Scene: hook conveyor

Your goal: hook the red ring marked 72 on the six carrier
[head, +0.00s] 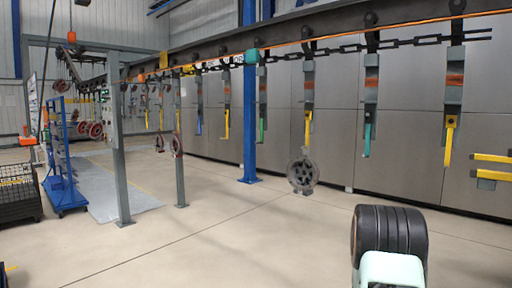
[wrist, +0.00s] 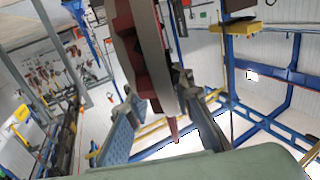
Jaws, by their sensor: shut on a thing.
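My gripper (wrist: 164,94) is shut on a dark red and grey ring (wrist: 130,45), which stands nearly edge-on between the two fingers in the wrist view. Its upper part runs out of the top of that view. No number can be read on it. In the head view I cannot make out the ring or the gripper. Several carriers hang in a row from the overhead conveyor, with yellow, teal, green or blue hooks. One yellow-hooked carrier (head: 308,120) has a grey spoked wheel (head: 303,172) hanging at its lower end. No carrier number is legible, so I cannot tell which is six.
The conveyor rail (head: 290,30) runs from upper right towards the far left. A blue post (head: 250,120) and a grey post (head: 119,140) stand on the floor. A blue rack (head: 62,165) and black crates (head: 17,195) are at left. The floor at centre is open.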

